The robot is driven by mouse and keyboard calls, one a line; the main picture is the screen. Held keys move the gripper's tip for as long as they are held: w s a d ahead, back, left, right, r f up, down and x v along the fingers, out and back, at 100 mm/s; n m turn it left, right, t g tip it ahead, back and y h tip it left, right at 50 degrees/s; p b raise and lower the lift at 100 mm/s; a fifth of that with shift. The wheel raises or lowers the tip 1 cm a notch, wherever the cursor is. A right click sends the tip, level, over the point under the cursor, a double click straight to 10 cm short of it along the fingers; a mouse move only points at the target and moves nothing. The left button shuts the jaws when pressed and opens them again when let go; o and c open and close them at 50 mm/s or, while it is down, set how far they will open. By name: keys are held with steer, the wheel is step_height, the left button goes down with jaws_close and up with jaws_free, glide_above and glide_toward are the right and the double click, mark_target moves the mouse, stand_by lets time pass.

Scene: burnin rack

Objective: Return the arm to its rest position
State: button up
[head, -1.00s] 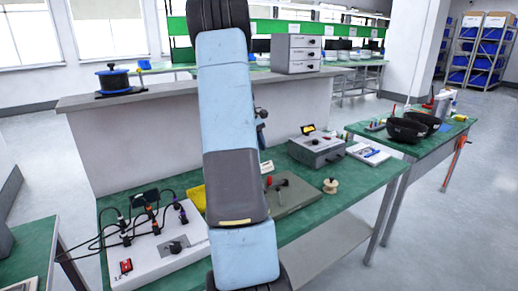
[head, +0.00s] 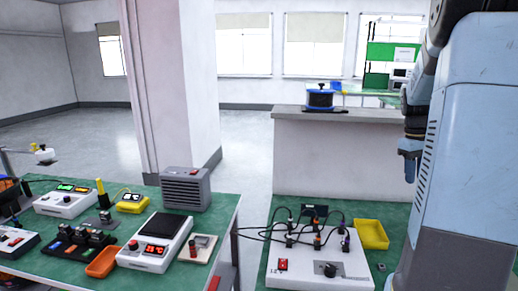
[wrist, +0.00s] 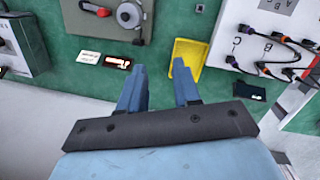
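My arm stands tall at the right edge of the head view, its upper part cut off by the frame. My gripper shows in the wrist view (wrist: 159,72) with its two blue fingers apart and nothing between them. It is above the green bench top, close to a yellow tray (wrist: 187,56) in the picture. In the head view, a blue part of my arm hangs left of the main link, and I cannot tell the fingers there.
A white panel (head: 310,272) with cabled plugs lies on the near bench beside the yellow tray (head: 371,234). A left bench holds several instruments and a grey box (head: 185,189). A pillar (head: 171,80) and a low wall (head: 335,155) stand behind. Floor shows between the benches.

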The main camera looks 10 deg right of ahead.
steer(key=s+a+r+t, duration=0.2)
steer(key=s+a+r, duration=0.1)
steer(key=a, duration=0.6)
steer(key=s+a+r+t, duration=0.2)
steer(key=s+a+r, duration=0.15)
steer(key=a, duration=0.55)
steer(key=s+a+t+y, duration=0.1)
steer(key=s+a+t, duration=0.2)
steer(key=s+a, duration=0.7)
steer(key=a, duration=0.2)
steer(key=shift+s+a+f, duration=0.15)
steer(key=shift+a, duration=0.15)
steer(key=shift+d, duration=0.1)
